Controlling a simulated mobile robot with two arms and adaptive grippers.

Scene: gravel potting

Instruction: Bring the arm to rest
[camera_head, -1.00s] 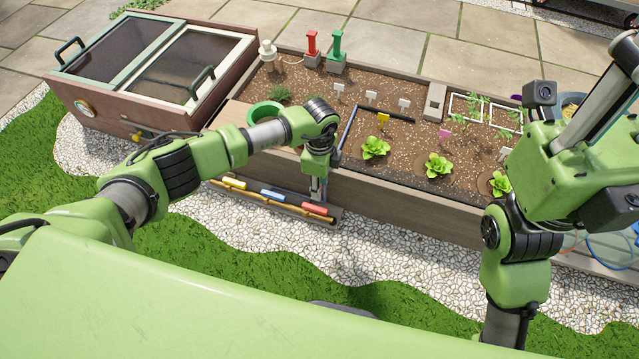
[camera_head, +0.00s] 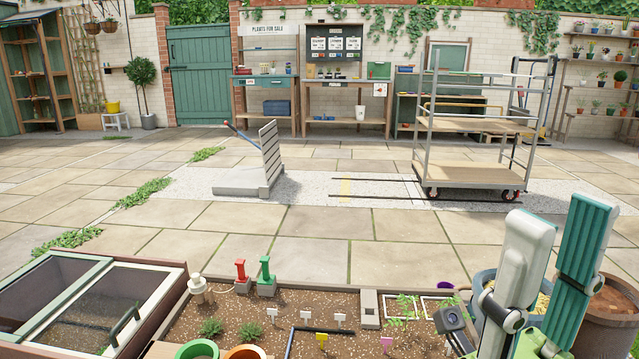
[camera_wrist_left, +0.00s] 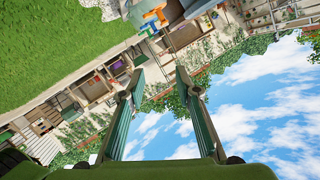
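My right gripper (camera_head: 563,210) stands upright at the lower right of the head view. Its two fingers, with grey and teal faces, are apart with nothing between them. It is in front of the pots at the right end of the planting bed (camera_head: 380,338). My left gripper (camera_wrist_left: 160,75) shows in the left wrist view with its two teal fingers spread and nothing between them. That view is tilted, with grass, a wall and sky beyond the fingers. The left arm is not in the head view.
A cold frame (camera_head: 168,290) stands at the lower left. Red (camera_head: 241,268) and green (camera_head: 265,268) posts stand at the bed's back edge. A brown pot (camera_head: 610,325) is at the right. Beyond lie open paving, a platform (camera_head: 240,182) and a shelf trolley (camera_head: 470,175).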

